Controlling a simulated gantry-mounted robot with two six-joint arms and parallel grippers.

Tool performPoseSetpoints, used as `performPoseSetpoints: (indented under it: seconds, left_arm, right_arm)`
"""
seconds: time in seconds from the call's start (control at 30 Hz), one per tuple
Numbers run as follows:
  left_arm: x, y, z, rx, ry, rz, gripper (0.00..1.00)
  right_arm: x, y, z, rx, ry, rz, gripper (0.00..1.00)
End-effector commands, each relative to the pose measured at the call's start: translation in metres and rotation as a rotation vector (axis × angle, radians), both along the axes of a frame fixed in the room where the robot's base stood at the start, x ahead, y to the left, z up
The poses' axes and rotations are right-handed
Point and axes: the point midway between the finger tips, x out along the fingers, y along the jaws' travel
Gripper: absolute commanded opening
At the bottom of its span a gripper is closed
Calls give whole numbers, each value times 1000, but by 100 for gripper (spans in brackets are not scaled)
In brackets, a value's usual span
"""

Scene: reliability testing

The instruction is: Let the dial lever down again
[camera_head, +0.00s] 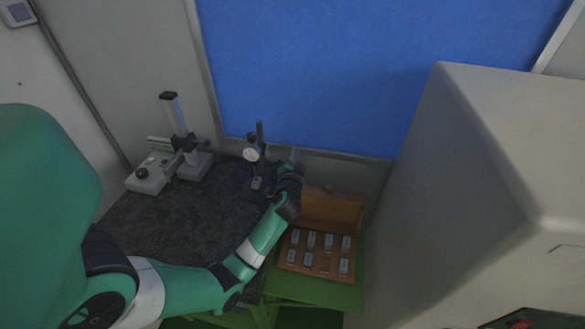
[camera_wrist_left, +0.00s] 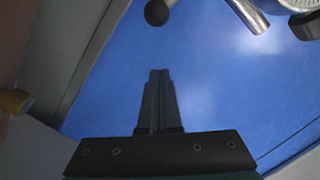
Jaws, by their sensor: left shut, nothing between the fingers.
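The dial gauge (camera_head: 251,153) has a white round face and sits on a dark stand (camera_head: 261,135) at the back of the dark bench top. A small light block (camera_head: 257,183) is beneath it. In the left wrist view, part of the dial (camera_wrist_left: 300,4) shows at the top right, and a black ball knob (camera_wrist_left: 157,13), apparently the lever's end, is at the top edge. My left gripper (camera_head: 294,156) is just right of the gauge. Its fingers (camera_wrist_left: 159,74) are shut and empty, apart from the knob in the picture. My right gripper is in neither view.
A second measuring stand (camera_head: 178,120) with a grey base is at the left back of the bench (camera_head: 150,225). An open wooden case (camera_head: 325,270) with several metal blocks lies right of my left arm. A large grey cabinet fills the right. A blue panel (camera_head: 300,75) is behind.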

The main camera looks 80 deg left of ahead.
Motion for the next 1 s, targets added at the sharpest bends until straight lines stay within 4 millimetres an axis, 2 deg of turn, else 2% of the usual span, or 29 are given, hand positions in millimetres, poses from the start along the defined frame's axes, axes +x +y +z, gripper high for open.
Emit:
performPoseSetpoints:
  seconds: [0.03,0.2,0.4,0.57,1.0]
  left_arm:
    - [-4,-15,-3,-4,3,-4,0]
    - [-15,-54,-1,-4,3,-6,0]
    - [-24,-82,3,-4,4,-2,0]
    - [-27,-88,4,-4,3,-1,0]
    - [-27,-88,4,-4,3,-1,0]
  right_arm:
    - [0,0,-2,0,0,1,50]
    - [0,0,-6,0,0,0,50]
    - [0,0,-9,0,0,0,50]
    - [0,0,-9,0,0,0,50]
    - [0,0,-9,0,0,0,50]
